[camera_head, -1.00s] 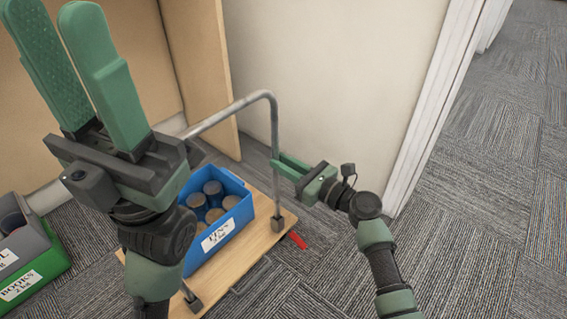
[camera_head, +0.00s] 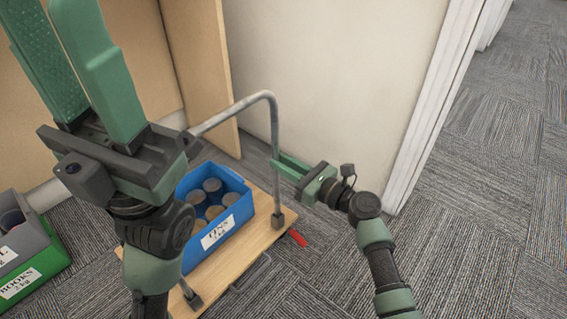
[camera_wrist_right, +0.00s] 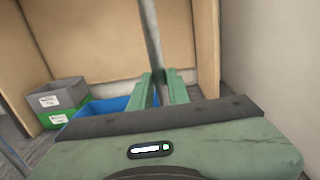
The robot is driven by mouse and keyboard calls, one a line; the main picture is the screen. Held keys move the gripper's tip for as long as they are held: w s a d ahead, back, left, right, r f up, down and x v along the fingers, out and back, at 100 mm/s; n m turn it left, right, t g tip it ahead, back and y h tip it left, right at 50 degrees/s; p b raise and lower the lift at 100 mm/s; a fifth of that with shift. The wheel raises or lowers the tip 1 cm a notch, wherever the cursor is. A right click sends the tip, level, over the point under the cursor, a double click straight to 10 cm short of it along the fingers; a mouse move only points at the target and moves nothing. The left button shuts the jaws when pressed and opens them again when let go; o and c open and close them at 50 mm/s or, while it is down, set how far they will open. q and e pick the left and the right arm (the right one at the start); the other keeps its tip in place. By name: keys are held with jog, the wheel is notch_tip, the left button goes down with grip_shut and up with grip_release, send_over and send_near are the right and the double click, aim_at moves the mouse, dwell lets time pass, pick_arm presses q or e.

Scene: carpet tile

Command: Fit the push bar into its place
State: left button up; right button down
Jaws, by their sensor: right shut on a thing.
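The push bar (camera_head: 235,108) is a grey metal tube bent like an upside-down U, standing over a wooden trolley deck (camera_head: 243,248). Its right leg comes down to a dark corner block (camera_head: 277,220) on the deck; whether it is fully seated I cannot tell. Its left part is hidden behind my left gripper. My right gripper (camera_head: 277,165) is shut on the right leg, above the block; the leg also shows between the fingers in the right wrist view (camera_wrist_right: 153,45). My left gripper (camera_head: 62,55) is close to the camera, its fingers apart and empty.
A blue bin (camera_head: 225,222) with several round cans sits on the deck. Another dark block (camera_head: 193,299) is at the near edge. A red piece (camera_head: 298,237) lies by the right corner. Grey and green bins (camera_head: 40,262) stand left. A wall (camera_head: 340,90) is close behind; carpet is clear at right.

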jog(key=shift+r, duration=0.1)
jog(key=c, duration=1.3)
grip_release()
